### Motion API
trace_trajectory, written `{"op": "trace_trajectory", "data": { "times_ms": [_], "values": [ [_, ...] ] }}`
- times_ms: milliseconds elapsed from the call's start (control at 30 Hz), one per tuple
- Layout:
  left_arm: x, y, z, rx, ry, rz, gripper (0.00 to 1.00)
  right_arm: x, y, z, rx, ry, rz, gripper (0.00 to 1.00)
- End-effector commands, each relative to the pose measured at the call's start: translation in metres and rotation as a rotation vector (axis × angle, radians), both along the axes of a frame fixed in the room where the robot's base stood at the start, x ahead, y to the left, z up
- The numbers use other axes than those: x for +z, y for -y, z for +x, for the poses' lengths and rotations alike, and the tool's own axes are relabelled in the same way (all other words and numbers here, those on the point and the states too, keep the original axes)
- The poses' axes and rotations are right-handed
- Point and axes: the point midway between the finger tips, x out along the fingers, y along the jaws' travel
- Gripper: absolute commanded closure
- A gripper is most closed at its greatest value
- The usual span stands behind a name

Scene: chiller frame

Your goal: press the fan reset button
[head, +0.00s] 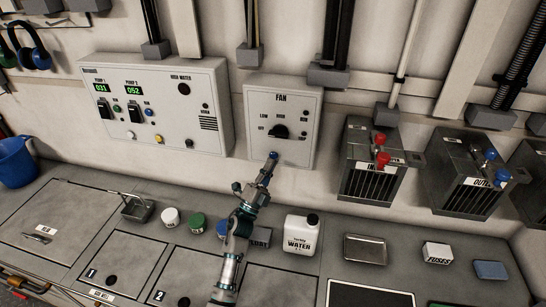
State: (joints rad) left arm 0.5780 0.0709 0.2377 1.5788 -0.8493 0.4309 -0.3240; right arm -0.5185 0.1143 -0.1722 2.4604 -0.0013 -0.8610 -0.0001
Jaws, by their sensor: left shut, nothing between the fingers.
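The grey fan panel (258,108) is fixed to the wall at the middle of the head view, lettered FAN at its top. A large black knob (279,131) sits at its centre, with OFF and LOW marked at its left. A small dark round part (303,134) is on the panel's right side; its label is too small to read, so I cannot tell for certain whether it is the reset button. My left gripper (272,158) is shut and empty, its tip in front of the panel's lower edge, below the knob. I cannot tell whether it touches the panel. My right gripper is not in view.
A pump panel (150,75) is on the wall to the left. Metal boxes with red (381,150) and blue (490,155) handles hang to the right. A white water jug (301,235), small jars and a metal tray (366,250) stand on the bench below.

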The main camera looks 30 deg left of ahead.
Motion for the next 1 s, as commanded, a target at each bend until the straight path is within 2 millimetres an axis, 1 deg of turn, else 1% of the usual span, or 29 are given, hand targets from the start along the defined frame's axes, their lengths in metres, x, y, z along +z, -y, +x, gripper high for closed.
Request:
{"op": "trace_trajectory", "data": {
  "times_ms": [167,400,600,733,1000],
  "values": [
    [0.001,0.001,-0.004,0.0,0.001,0.0,1.0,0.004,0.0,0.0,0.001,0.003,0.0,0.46],
    [0.004,0.007,-0.027,-0.002,0.002,-0.001,1.0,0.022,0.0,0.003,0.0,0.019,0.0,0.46],
    [0.002,0.012,-0.044,0.0,0.001,-0.001,1.0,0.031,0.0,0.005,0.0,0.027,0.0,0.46],
    [0.001,0.013,-0.048,0.0,0.001,0.0,1.0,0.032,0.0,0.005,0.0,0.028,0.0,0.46],
    [0.0,0.013,-0.048,0.0,0.0,0.0,1.0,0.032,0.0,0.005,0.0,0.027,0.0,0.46]
  ]
}}
